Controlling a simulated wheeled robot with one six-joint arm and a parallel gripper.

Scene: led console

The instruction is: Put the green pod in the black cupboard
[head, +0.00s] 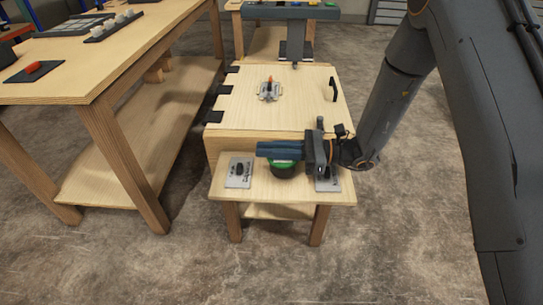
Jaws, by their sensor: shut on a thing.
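The green pod (284,167) is at the front of the small wooden table, with a green top and a darker lower part. My gripper (266,149) reaches in from the right, its dark fingers lying across the pod's top and hiding part of it. The fingers are shut on the pod; I cannot tell whether its base touches the tabletop. A pale wooden panel (305,95) with black hinges on its left and a black handle (333,89) on its right is behind the gripper. I see no cupboard that is clearly black.
A labelled plate with a black knob (239,171) is left of the pod; a similar plate (328,183) is partly hidden at right. A metal fixture with an orange-red tip (269,89) is on the panel. A larger workbench (75,85) stands at left. Open floor lies in front.

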